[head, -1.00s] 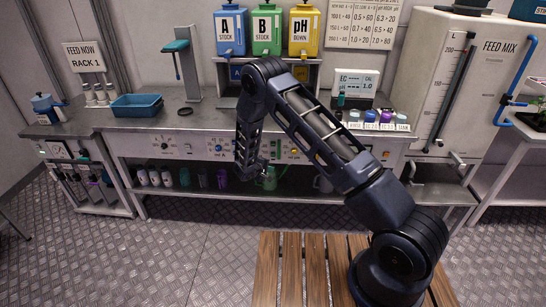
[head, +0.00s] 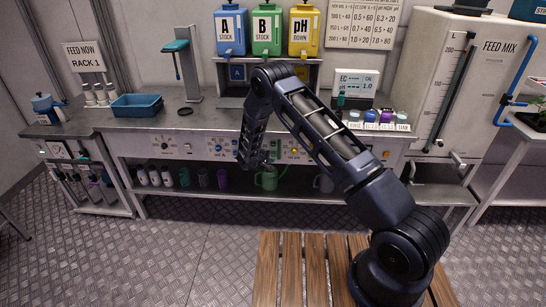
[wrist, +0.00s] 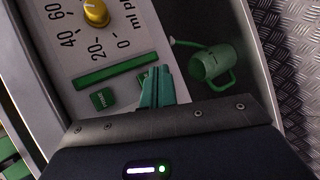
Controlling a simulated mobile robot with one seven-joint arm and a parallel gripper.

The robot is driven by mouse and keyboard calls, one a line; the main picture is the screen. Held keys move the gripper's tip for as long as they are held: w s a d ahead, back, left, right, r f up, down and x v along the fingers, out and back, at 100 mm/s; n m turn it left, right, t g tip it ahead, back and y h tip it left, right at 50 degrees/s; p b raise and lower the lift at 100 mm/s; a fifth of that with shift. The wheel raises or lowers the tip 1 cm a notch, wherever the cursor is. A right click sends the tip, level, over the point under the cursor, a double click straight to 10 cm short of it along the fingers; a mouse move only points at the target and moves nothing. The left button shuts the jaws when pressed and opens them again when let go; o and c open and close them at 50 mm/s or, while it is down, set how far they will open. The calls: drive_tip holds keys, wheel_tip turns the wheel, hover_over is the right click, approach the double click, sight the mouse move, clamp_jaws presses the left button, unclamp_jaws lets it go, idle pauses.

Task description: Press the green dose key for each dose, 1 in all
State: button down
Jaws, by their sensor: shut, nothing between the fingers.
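A small green key (wrist: 103,98) with faint marks on it sits on the pale control panel (wrist: 75,43) in the wrist view, below a long green bar (wrist: 113,70). A yellow dial (wrist: 96,13) with a ml scale is above the bar. My gripper (wrist: 155,88) is shut and empty, its teal fingertips in front of the panel's edge, to the right of the green key and apart from it in the picture. In the head view my gripper (head: 268,163) is small and dark at the front of the bench; the forearm hides part of the panel there.
A green watering can (wrist: 212,65) sits on the shelf under the panel, also visible in the head view (head: 268,180). Blue, green and yellow stock tanks (head: 266,32) stand above the bench. A blue tray (head: 137,106) is at left.

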sight(274, 157)
drive_tip(key=shift+w, duration=0.7)
drive_tip(key=shift+w, duration=0.2)
idle(1.5)
drive_tip(key=shift+w, duration=0.25)
drive_tip(key=shift+w, duration=0.45)
idle(0.9)
drive_tip(key=shift+s, duration=0.9)
drive_tip(key=shift+s, duration=2.5)
